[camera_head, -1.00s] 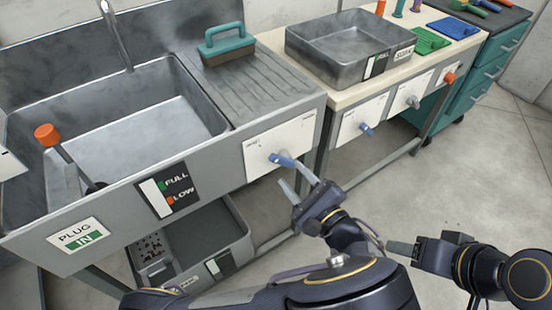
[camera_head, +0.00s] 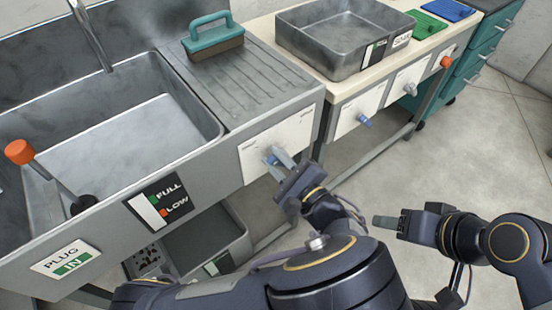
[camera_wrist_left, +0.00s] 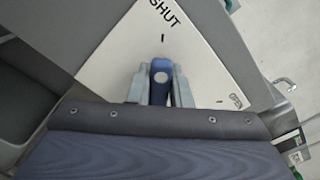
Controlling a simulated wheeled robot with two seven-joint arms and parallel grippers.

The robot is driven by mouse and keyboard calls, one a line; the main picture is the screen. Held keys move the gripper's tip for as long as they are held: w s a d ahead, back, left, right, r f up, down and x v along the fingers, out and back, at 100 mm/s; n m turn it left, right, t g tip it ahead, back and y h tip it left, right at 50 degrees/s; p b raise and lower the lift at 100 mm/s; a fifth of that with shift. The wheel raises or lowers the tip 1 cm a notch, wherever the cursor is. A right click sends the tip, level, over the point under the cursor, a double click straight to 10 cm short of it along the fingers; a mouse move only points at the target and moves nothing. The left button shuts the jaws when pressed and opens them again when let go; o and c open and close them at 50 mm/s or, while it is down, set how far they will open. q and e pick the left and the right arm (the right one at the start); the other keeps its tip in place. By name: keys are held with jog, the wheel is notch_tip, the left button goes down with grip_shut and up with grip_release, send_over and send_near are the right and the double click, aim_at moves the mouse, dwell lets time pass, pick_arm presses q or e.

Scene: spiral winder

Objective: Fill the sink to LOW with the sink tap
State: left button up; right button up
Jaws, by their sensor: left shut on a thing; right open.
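The grey sink (camera_head: 215,128) is at the left in the head view, with its tap spout (camera_head: 92,38) over the basin. No stream shows from the spout. The gauge (camera_head: 158,203) on the sink front has a white strip with green FULL and red LOW marks. A blue tap lever (camera_wrist_left: 160,78) sits on a white panel (camera_head: 298,130) marked SHUT in the wrist view. My left gripper (camera_head: 278,160) is shut on this lever, one finger on each side. My right gripper (camera_head: 378,221) is open and empty over the floor at the lower right.
The plug sign (camera_head: 66,259) reads IN, below an orange-topped lever (camera_head: 19,151). A teal-handled brush (camera_head: 215,45) is on the drainboard. A grey basin (camera_head: 345,68) stands on the right counter, above more levers (camera_head: 364,120). Floor at right is clear.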

pick_arm(q)
grip_shut()
jog(key=shift+w+d+r+m+p, duration=0.15)
jog(key=shift+r+m+p, duration=0.25)
jog(key=shift+p, duration=0.4)
jog(key=m+p, duration=0.2)
jog(key=w+d+m+p, duration=0.1)
jog(key=m+p, duration=0.1)
jog(key=p, duration=0.1)
jog(key=w+d+r+m+p, duration=0.1)
jog(key=m+p, duration=0.1)
jog(key=p, duration=0.1)
jog(key=shift+d+r, duration=0.1)
jog(key=shift+d, duration=0.1)
jog(key=m, duration=0.1)
jog(key=d+m+p, duration=0.1)
jog(key=m, duration=0.1)
jog(key=shift+w+p, duration=0.3)
jog(key=shift+w, duration=0.1)
jog(key=shift+w+d+f+m+p, duration=0.25)
jog(key=shift+m+p, duration=0.1)
jog(key=shift+m, duration=0.3)
jog(key=shift+w+d+f+m+p, duration=0.2)
jog(key=shift+d+m+p, duration=0.1)
jog(key=shift+m, duration=0.35)
jog(key=o, duration=0.8)
grip_release()
jog(key=shift+c, duration=0.2)
